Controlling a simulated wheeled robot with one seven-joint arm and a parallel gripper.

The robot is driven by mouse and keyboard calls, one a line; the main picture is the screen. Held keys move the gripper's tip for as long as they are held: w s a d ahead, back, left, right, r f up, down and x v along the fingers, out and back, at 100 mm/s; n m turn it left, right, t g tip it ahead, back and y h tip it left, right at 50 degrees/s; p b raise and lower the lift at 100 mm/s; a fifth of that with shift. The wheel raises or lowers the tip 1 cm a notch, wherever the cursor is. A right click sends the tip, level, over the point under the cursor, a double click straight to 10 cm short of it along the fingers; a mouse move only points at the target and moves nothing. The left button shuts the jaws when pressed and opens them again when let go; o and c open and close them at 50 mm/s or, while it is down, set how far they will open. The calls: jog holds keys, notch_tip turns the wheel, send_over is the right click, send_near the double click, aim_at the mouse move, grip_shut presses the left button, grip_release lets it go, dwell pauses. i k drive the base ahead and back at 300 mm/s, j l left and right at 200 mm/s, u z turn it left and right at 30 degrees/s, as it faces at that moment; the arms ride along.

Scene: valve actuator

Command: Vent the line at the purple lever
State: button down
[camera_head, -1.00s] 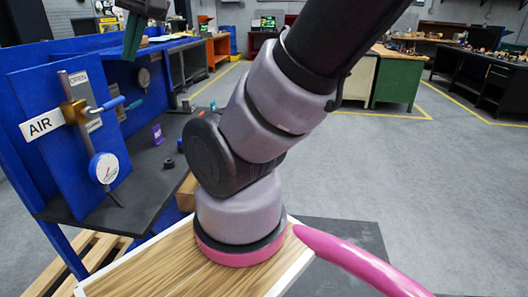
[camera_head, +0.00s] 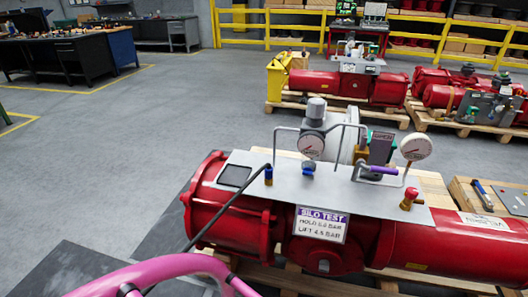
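A purple lever (camera_head: 378,170) shows on the right part of a grey plate (camera_head: 330,185) on top of a red actuator cylinder (camera_head: 340,255). It lies about level, beside a brass-coloured valve body (camera_head: 361,155). A round white gauge (camera_head: 415,148) stands just right of the lever, and another gauge (camera_head: 311,146) stands to its left. A white sign (camera_head: 320,225) on the cylinder reads "SILO TEST, HOLD 5.2 BAR, LIFT 4.5 BAR"; the digits are small. My gripper is not in view.
A red knob (camera_head: 409,199) sits right of the lever. The actuator rests on a wooden pallet. Tools lie on a board (camera_head: 490,195) at the right. Open floor (camera_head: 130,150) lies to the left.

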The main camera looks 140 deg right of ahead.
aim_at(361, 163)
jog(key=l+u, duration=0.1)
jog(key=u, duration=3.1)
jog(key=k+j+u, duration=0.1)
jog(key=u, duration=1.55)
jog(key=k+j+u, duration=0.1)
jog(key=u, duration=0.25)
jog(key=k+j+u, duration=0.15)
jog(key=u, duration=0.25)
jog(key=i+l+u, duration=0.15)
jog(key=i+u, duration=0.35)
jog(key=i, duration=0.1)
